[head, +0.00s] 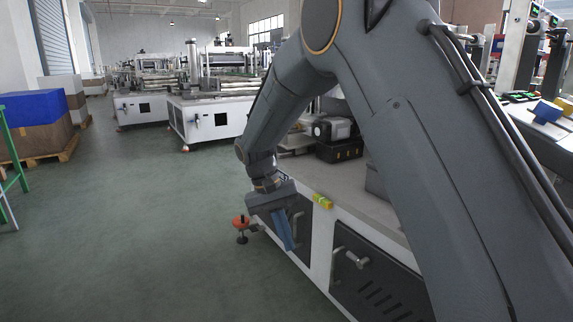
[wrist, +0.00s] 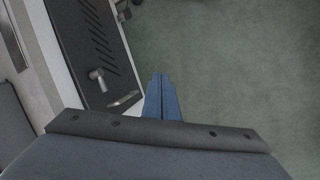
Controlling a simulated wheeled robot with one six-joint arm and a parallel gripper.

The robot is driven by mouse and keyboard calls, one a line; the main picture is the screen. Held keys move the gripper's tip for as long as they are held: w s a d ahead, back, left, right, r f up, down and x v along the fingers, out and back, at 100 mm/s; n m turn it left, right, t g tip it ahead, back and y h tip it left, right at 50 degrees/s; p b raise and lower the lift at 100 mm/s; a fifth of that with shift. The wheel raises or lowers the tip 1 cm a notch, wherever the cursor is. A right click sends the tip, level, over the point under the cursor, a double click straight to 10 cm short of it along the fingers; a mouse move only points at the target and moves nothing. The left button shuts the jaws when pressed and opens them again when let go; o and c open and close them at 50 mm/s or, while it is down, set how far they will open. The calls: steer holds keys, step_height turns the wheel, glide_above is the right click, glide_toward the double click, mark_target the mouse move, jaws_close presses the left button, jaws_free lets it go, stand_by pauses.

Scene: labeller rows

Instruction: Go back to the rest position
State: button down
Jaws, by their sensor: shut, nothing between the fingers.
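My gripper (head: 287,236) hangs at the end of my grey arm, in front of the near machine's cabinet front in the head view. Its blue fingers are together with nothing between them. In the wrist view the shut fingers (wrist: 161,82) point over the green floor, beside a dark cabinet door (wrist: 92,48) with a metal handle. My arm reaches from the upper right down to the left and hides part of the machine behind it.
More machines (head: 215,120) stand behind. Blue-covered boxes (head: 32,107) stand left. The green floor (head: 130,220) is open.

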steer(key=s+a+n+t+y, duration=0.2)
steer(key=s+n+y, duration=0.35)
steer(key=s, duration=2.65)
steer(key=d+r+m+h+p, duration=0.1)
steer(key=d+r+m+p, duration=0.2)
steer(key=d+r+p, duration=0.7)
steer(key=d+r+m+h+p, duration=0.1)
steer(key=d+r+m+p, duration=0.2)
steer(key=d+r+p, duration=0.8)
steer(key=shift+w+r+p, duration=0.25)
steer(key=shift+r+p, duration=2.85)
steer(key=shift+p, duration=0.45)
